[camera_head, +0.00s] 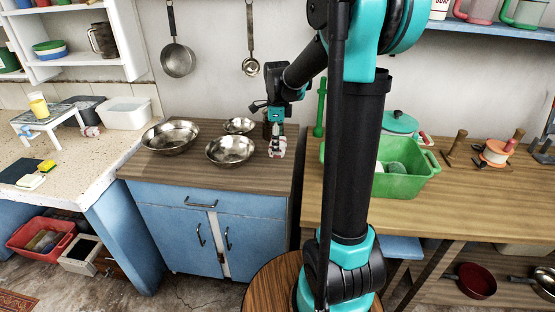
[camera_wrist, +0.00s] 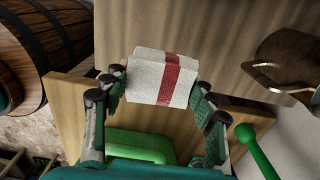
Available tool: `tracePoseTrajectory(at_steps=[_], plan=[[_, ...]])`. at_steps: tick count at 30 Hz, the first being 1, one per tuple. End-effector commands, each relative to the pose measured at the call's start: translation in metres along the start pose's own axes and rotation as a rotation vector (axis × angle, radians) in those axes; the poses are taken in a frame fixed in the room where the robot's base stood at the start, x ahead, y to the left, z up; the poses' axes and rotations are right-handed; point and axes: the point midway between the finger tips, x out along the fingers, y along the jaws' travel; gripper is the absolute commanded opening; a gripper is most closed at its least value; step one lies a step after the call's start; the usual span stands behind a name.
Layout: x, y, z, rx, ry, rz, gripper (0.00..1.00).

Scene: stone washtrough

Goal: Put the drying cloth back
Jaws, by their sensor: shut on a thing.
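The drying cloth (camera_wrist: 150,78), folded and white with a red stripe, sits between the fingers of my gripper (camera_wrist: 160,95) in the wrist view. My gripper is shut on it, with one finger at each side. In the head view my gripper (camera_head: 273,128) points down over the right part of the blue cabinet's wooden top, and the cloth (camera_head: 277,148) shows below it. I cannot tell whether the cloth touches the top.
Metal bowls (camera_head: 231,150) stand left of the cloth on the wooden top (camera_head: 215,178). A green basin (camera_head: 410,181) and a green-handled tool (camera_head: 320,105) are to the right. A pan (camera_head: 177,60) and a ladle (camera_head: 250,66) hang behind. A barrel (camera_wrist: 48,42) shows in the wrist view.

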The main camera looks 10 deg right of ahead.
Motion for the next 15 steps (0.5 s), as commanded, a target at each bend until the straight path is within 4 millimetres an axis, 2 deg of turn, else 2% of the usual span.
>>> tracePoseTrajectory(at_steps=[3,10,15], plan=[[0.021,0.0,0.0,0.0,0.0,0.0,0.31],[0.04,0.0,0.0,0.0,0.0,0.0,0.31],[0.063,-0.001,0.0,0.0,0.0,0.0,0.31]])
